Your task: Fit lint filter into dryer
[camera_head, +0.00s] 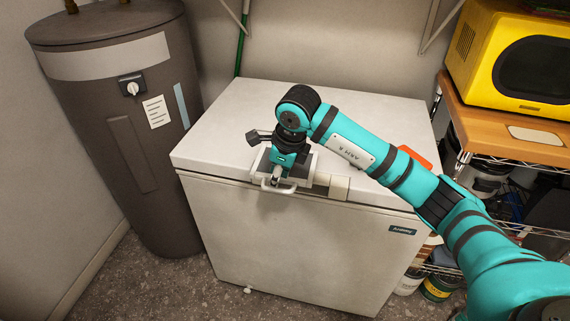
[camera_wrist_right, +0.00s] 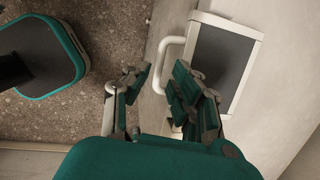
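The lint filter (camera_head: 303,169) is a white frame with a dark grey screen and a white loop handle. It lies on the chest freezer's top at the front edge, its handle sticking out past the edge. In the right wrist view the filter (camera_wrist_right: 222,62) is beyond the fingers, with its handle (camera_wrist_right: 166,58) toward the gap between them. My right gripper (camera_head: 277,172) is above the handle, pointing down. In the wrist view the gripper (camera_wrist_right: 160,76) has its fingers apart and is not closed on the handle. My left gripper is out of view. No dryer is in view.
The white freezer (camera_head: 290,245) has a pale latch block (camera_head: 331,186) beside the filter. A brown water heater (camera_head: 115,110) stands at left. A shelf rack at right holds a yellow microwave (camera_head: 515,60). An orange-red item (camera_head: 415,157) shows behind my arm. Floor is clear at front left.

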